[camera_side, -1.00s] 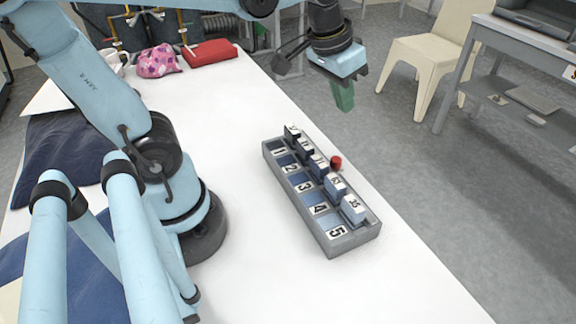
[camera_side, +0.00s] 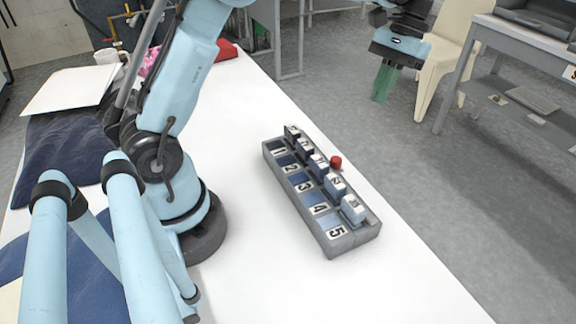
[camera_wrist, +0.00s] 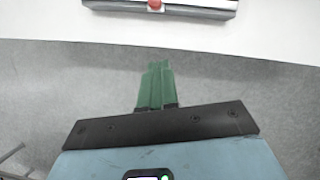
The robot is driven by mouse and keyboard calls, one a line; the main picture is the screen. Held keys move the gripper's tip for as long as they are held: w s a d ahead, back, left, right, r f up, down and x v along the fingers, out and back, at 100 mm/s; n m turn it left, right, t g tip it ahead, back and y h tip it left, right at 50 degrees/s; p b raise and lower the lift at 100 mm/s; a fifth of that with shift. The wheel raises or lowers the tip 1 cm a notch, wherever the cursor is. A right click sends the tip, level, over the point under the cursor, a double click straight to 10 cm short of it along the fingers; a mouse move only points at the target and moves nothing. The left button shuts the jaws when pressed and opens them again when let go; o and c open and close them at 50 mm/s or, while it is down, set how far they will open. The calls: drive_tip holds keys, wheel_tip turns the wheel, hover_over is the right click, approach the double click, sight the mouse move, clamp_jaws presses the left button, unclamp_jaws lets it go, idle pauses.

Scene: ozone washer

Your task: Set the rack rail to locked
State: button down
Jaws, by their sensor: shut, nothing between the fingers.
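The grey rack (camera_side: 350,241) lies on the white table, with compartments numbered 1 to 5 and several small blue-grey blocks with number labels along its far right side. A red knob (camera_side: 336,162) sits at the rack's right long side, near the middle. In the wrist view the rack's edge (camera_wrist: 195,12) and the red knob (camera_wrist: 155,5) show at the top, partly cut off. My gripper (camera_side: 382,95) has green fingers and is beyond the table's right edge, over the floor, apart from the rack. In the wrist view the fingers (camera_wrist: 153,72) are together and empty.
The white table (camera_side: 270,285) is clear around the rack. A cream chair (camera_side: 440,75) stands behind my gripper. A grey bench (camera_side: 490,50) stands at the right. Dark blue cloth (camera_side: 65,150) lies at the table's left.

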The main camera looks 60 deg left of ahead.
sight(334, 165)
drive_tip(key=s+d+f, duration=0.2)
drive_tip(key=s+f, duration=0.5)
drive_tip(key=f, duration=0.2)
drive_tip(key=shift+s, duration=0.2)
idle(0.4)
